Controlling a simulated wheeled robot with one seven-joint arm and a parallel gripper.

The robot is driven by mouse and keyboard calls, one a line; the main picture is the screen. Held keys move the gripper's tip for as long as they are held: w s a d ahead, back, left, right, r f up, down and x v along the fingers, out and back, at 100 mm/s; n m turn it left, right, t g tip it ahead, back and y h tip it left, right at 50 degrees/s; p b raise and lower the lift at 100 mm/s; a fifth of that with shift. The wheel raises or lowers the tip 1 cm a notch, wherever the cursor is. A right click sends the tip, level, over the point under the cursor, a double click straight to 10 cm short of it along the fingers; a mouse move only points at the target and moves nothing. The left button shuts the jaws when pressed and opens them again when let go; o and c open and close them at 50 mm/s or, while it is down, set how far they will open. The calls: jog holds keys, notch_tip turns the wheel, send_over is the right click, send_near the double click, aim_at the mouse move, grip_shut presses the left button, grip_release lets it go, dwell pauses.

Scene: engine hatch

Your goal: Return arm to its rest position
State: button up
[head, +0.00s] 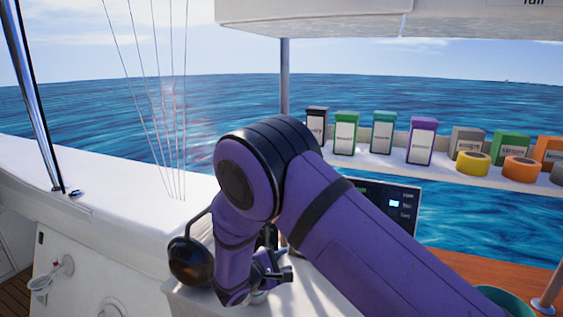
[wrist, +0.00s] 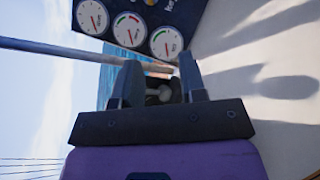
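My purple arm (head: 350,235) reaches from the lower right of the head view to a bent elbow in the middle, then drops down to the left. My gripper (wrist: 160,78) shows in the wrist view with its two dark fingers apart. A small grey knob-like part on a dark piece (wrist: 160,94) shows between the fingers; I cannot tell its distance, and no finger clearly touches it.
A dark panel with several round gauges (wrist: 130,28) lies beyond the fingers in the wrist view. A pale rail (wrist: 60,52) crosses there. A white shelf (head: 390,163) carries several coloured boxes and tape rolls. A screen (head: 398,205) stands behind my arm. The white boat side (head: 90,215) is at left.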

jog(key=s+d+r+m+g+y, duration=0.1)
jog(key=s+d+r+m+g, duration=0.2)
jog(key=d+r, duration=0.45)
jog(key=s+d+r+m+g+y, duration=0.1)
jog(key=s+d+r+m+g, duration=0.2)
jog(key=d+r, duration=0.45)
jog(key=s+d+r+m+g+y, duration=0.1)
jog(key=s+d+r+m+g, duration=0.25)
jog(key=d+r, duration=0.45)
jog(key=s+d+r+m+t+y, duration=0.1)
jog(key=s+d+r+m+y, duration=0.1)
jog(key=s, duration=0.6)
jog(key=s+d+r+m+t+y, duration=0.1)
jog(key=s+d+r+m+y, duration=0.1)
jog(key=s+r, duration=0.3)
jog(key=s+d+r+m+t+y, duration=0.1)
jog(key=s+d+r+m+y, duration=0.2)
jog(key=s, duration=0.8)
jog(key=shift+s+d+r+t+y, duration=0.2)
jog(key=shift+r+t+y, duration=0.15)
jog(key=shift+r+y, duration=0.35)
